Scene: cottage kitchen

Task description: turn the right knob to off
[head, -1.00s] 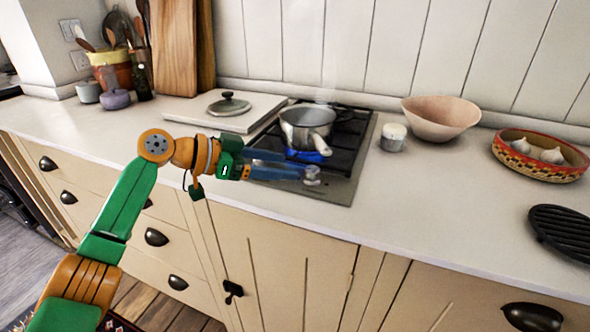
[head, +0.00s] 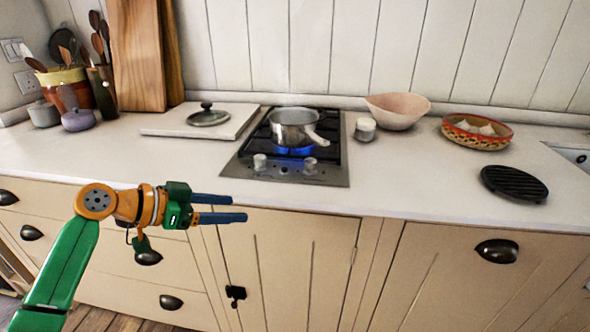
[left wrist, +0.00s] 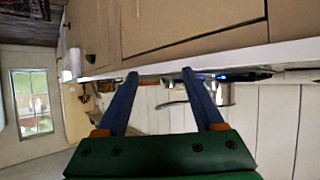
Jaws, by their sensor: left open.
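The hob (head: 230,166) is set in the counter, with two pale knobs on its front strip. The right knob (head: 310,165) stands clear, with nothing touching it; its exact angle is too small to read. The left knob (head: 260,162) is beside it. A blue flame (head: 293,151) burns under the steel saucepan (head: 291,130), and blue light also shows in the left wrist view (left wrist: 245,75). My left gripper (head: 238,208) is open and empty, in front of the counter edge, to the left of and below the right knob. My right gripper is out of view.
A board with a pan lid (head: 208,117) lies left of the hob. A small white-topped jar (head: 365,129), a pink bowl (head: 397,111), a patterned dish (head: 476,132) and a black trivet (head: 514,183) are to the right. The counter in front of the hob is clear.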

